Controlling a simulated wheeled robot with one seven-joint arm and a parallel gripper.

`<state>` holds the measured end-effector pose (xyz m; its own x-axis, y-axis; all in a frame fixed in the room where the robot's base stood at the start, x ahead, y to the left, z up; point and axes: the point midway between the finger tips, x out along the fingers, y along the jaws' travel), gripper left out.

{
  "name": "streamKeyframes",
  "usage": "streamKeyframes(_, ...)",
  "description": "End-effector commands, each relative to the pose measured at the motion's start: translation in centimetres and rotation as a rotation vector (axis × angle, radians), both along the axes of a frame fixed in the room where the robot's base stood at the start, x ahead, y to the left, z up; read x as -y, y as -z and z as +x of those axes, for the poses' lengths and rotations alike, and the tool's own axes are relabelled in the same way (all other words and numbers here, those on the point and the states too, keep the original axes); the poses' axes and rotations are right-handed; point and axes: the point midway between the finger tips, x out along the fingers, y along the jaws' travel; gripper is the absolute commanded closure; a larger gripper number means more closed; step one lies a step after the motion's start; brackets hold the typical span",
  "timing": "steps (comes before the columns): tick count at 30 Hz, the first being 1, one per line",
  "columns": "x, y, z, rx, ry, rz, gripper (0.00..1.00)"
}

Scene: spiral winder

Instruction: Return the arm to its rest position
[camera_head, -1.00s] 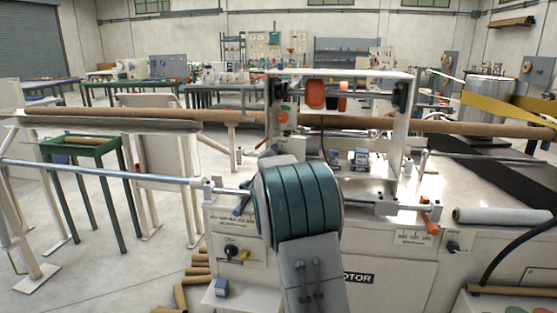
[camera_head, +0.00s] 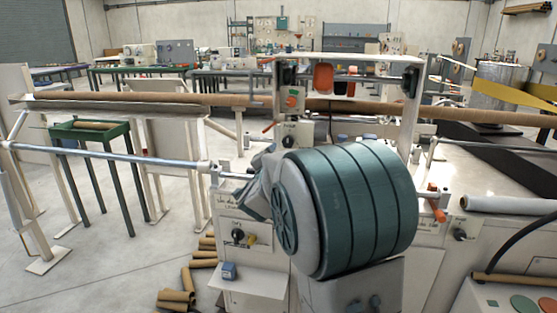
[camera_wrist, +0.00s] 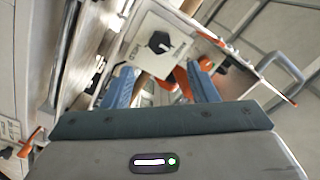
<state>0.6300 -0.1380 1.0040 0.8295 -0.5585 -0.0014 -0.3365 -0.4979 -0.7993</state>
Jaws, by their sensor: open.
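My arm's green-and-grey links fill the middle of the head view, in front of the winder (camera_head: 345,62). They hide my gripper there. In the wrist view my gripper (camera_wrist: 161,88) shows two blue fingers spread apart. I see no object clamped between them. Behind the fingers is a pale control panel with a black knob (camera_wrist: 159,42). Orange parts show beside and between the fingers, but I cannot tell how far behind they are.
A long brown tube (camera_head: 180,100) crosses the winder. A metal shaft (camera_head: 110,157) extends left. A green stand (camera_head: 90,131) stands at left. Loose tube pieces (camera_head: 176,298) lie on the floor. A pale roll (camera_head: 500,205) lies at right. Open floor shows at lower left.

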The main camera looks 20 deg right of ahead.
Motion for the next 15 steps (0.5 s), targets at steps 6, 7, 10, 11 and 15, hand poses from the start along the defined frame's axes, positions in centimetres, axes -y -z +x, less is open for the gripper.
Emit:
streamKeyframes(6, -0.03, 0.0, 0.0, 0.0, 0.0, 0.0, 0.47)
streamKeyframes(7, -0.03, 0.0, 0.0, 0.0, 0.0, 0.0, 0.47)
streamKeyframes(10, -0.03, 0.0, 0.01, 0.0, 0.0, 0.0, 0.47)
streamKeyframes(11, -0.02, 0.0, 0.02, 0.0, 0.0, 0.0, 0.47)
streamKeyframes(15, -0.45, -0.46, -0.09, -0.017, -0.023, -0.001, 0.47)
